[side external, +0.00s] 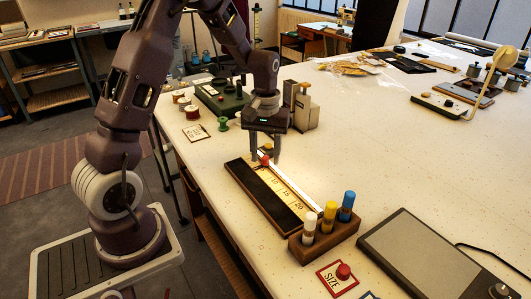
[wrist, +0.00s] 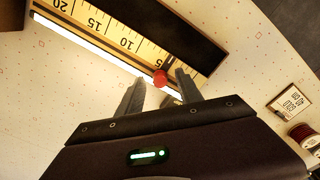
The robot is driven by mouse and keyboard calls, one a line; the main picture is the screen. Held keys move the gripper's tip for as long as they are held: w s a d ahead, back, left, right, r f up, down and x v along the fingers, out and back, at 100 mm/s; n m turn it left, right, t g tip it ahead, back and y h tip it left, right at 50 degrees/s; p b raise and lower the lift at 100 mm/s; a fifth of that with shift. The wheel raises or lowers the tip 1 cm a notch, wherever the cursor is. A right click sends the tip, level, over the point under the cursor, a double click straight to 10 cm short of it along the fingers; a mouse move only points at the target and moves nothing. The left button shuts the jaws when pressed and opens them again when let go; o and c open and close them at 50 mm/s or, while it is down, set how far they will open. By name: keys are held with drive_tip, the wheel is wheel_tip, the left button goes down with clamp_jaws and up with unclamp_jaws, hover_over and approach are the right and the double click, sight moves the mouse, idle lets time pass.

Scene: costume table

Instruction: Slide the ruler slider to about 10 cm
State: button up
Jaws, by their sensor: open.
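The ruler (side external: 292,203) lies in a dark wooden frame on the table, with 10, 15 and 20 readable in the side view. In the wrist view the ruler scale (wrist: 112,32) appears upside down. The slider's red knob (wrist: 160,78) sits beyond the 10, on the side away from 15; its exact reading is unclear. The knob also shows in the side view (side external: 266,160) at the ruler's far end. My gripper (side external: 265,158) points down there, fingers apart. In the wrist view the knob is between the fingertips (wrist: 162,82), with gaps visible on both sides.
A wooden block with white, yellow and blue-topped pegs (side external: 327,227) stands at the ruler's near end. A red-buttoned SIZE card (side external: 335,278) and a dark panel (side external: 420,262) lie nearby.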

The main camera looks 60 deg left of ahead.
clamp_jaws()
idle(1.4)
